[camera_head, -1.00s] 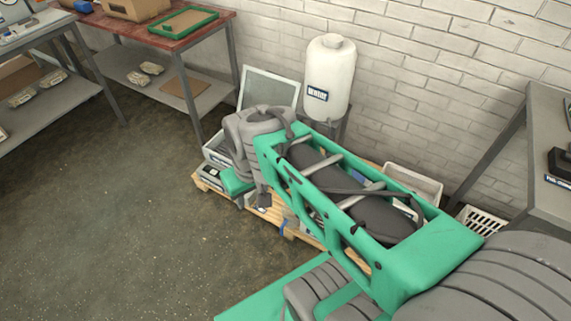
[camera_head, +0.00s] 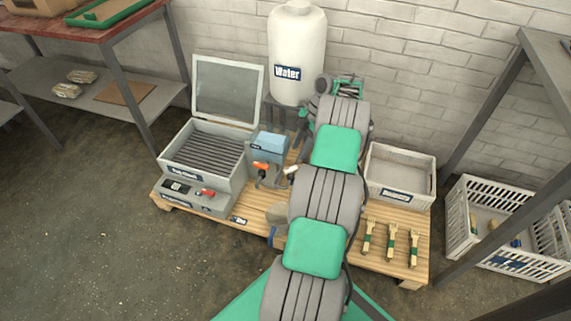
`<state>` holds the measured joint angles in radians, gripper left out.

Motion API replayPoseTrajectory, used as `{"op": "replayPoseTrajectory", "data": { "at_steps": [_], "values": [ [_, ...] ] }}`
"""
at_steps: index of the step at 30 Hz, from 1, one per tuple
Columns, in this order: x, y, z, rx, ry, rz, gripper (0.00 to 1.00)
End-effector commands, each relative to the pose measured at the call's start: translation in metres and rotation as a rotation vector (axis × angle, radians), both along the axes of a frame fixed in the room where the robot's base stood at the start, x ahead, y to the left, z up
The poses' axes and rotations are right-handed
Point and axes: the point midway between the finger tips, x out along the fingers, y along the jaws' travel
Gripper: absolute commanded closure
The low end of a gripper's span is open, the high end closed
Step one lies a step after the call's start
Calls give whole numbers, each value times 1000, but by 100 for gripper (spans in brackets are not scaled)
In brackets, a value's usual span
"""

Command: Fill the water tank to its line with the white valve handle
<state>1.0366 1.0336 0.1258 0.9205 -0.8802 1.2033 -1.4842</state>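The white valve handle (camera_head: 291,171) shows at the left edge of my arm, close to an orange handle (camera_head: 261,165). My arm hides what lies to its right. A large white tank (camera_head: 298,45) labelled "Water" stands upright at the back on a dark stand. A small box with a blue top (camera_head: 270,142) sits behind the handles; I cannot tell whether it is a tank. No fill line or water level can be made out.
A wooden pallet (camera_head: 409,222) carries a grey box with an open lid (camera_head: 228,90), a control unit with a red knob (camera_head: 196,195), an empty grey tray (camera_head: 400,175) and several brushes (camera_head: 391,242). A white crate (camera_head: 510,257) stands right. The floor at left is clear.

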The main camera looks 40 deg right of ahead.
Motion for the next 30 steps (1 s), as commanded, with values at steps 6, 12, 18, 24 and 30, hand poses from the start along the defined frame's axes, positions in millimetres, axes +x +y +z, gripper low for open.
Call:
{"op": "replayPoseTrajectory", "data": {
  "at_steps": [6, 12, 18, 24, 30],
  "values": [
    [-6, -1, -31, 6, -12, 25, 60],
    [1, 17, -67, 6, -9, 31, 60],
    [3, 24, -84, 4, -10, 28, 60],
    [3, 24, -83, 3, -11, 25, 60],
    [2, 23, -83, 4, -10, 23, 73]
  ]
}}
